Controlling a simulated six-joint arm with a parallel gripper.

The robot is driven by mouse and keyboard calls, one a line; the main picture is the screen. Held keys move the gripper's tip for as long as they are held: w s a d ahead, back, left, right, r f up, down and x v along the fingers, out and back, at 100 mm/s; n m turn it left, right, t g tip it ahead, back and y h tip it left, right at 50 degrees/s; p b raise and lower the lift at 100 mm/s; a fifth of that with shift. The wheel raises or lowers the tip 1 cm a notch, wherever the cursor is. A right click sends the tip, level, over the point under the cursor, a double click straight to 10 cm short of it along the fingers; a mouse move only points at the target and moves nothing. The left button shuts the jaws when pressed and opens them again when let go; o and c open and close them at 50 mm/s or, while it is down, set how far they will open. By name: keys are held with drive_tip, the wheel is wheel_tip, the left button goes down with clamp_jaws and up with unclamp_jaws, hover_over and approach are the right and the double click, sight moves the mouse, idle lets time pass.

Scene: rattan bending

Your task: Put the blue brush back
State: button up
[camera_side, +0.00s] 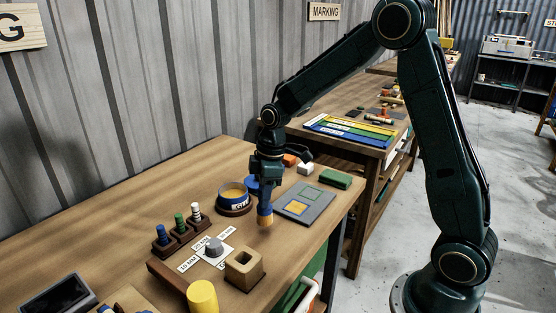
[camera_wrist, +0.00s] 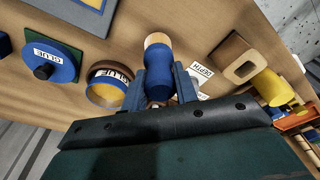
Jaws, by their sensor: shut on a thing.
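My gripper (camera_side: 266,184) is shut on the blue brush, pointing down over the workbench. The brush (camera_wrist: 158,72) has a thick blue body and a pale tan tip; in the side view its lower end (camera_side: 265,214) looks orange-tan. The tip is at or just above the tabletop; I cannot tell whether it touches. A wooden block with a square hole (camera_side: 243,270) stands in front and left of the brush, its hole empty; it also shows in the wrist view (camera_wrist: 228,50). A blue-banded glue pot (camera_side: 233,205) stands behind and left of the brush.
A blue glue lid (camera_wrist: 66,64) lies beyond the pot. A grey board (camera_side: 318,203) lies right of the brush, near a green block (camera_side: 335,180). A peg rack (camera_side: 180,238), grey cylinder (camera_side: 214,248) and yellow cylinder (camera_side: 203,297) stand left.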

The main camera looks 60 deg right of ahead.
drive_tip(key=shift+f, duration=1.7)
drive_tip(key=shift+f, duration=0.15)
drive_tip(key=o, duration=1)
drive_tip(key=r, duration=0.7)
drive_tip(key=s+d+r, duration=0.1)
drive_tip(key=r, duration=0.2)
drive_tip(key=shift+d+r, duration=0.1)
drive_tip(key=shift+r, duration=0.1)
drive_tip(key=shift+s+r, duration=0.15)
drive_tip(key=shift+r, duration=0.75)
